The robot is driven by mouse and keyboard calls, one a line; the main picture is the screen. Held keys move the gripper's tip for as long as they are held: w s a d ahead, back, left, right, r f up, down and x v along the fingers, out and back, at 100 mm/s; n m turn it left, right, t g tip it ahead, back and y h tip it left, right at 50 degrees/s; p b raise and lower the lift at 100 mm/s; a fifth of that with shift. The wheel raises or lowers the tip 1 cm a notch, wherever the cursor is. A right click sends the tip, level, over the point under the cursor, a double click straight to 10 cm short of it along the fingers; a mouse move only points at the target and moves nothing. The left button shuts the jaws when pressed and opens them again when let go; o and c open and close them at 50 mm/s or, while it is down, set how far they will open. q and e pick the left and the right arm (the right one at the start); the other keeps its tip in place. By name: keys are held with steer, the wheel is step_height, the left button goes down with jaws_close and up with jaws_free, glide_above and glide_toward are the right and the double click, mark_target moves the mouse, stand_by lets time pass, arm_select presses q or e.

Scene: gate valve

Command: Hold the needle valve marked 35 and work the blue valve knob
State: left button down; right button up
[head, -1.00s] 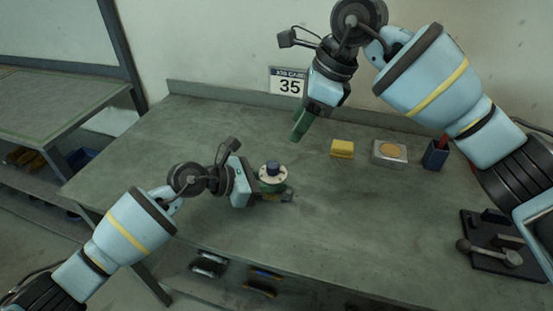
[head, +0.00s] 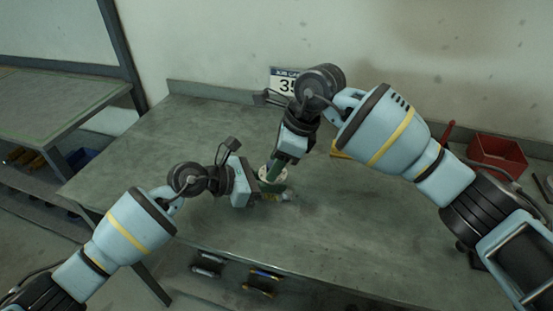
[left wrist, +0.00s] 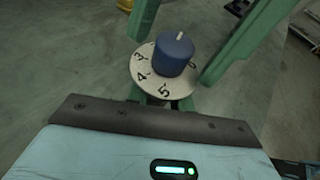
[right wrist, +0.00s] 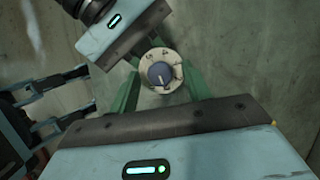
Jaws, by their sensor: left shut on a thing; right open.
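The valve's pale numbered dial (left wrist: 145,84) and blue knob (left wrist: 174,54) show in the left wrist view; the knob has a white pointer line. In the right wrist view the knob (right wrist: 162,76) sits on the dial (right wrist: 146,66). My left gripper (head: 268,190) is shut on the valve body low on its side, at the bench surface. My right gripper (head: 274,168) is above the valve, open, with its green fingers on either side of the knob (right wrist: 160,88). In the head view the right gripper mostly hides the knob.
A wall card (head: 287,84) reading 35 is partly covered by my right arm. A yellow block (head: 340,152) is mostly hidden behind that arm. A red bin (head: 497,155) stands at the right. The bench's left part (head: 150,150) is clear.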

steer(key=c, duration=1)
steer(key=shift+m, duration=0.3)
steer(key=m+t, duration=0.1)
steer(key=m, duration=0.1)
steer(key=m+t, duration=0.1)
steer(key=m, duration=0.1)
steer(key=shift+s+a+r+h, duration=0.1)
steer(key=shift+s+h, duration=0.05)
steer(key=shift+h, duration=0.15)
steer(key=m, duration=0.3)
steer(key=m+t+h, duration=0.1)
steer(key=m, duration=0.2)
steer(key=shift+s+a+h, duration=0.1)
steer(key=shift+s+h, duration=0.05)
steer(key=shift+h, duration=0.15)
steer(key=o, duration=1)
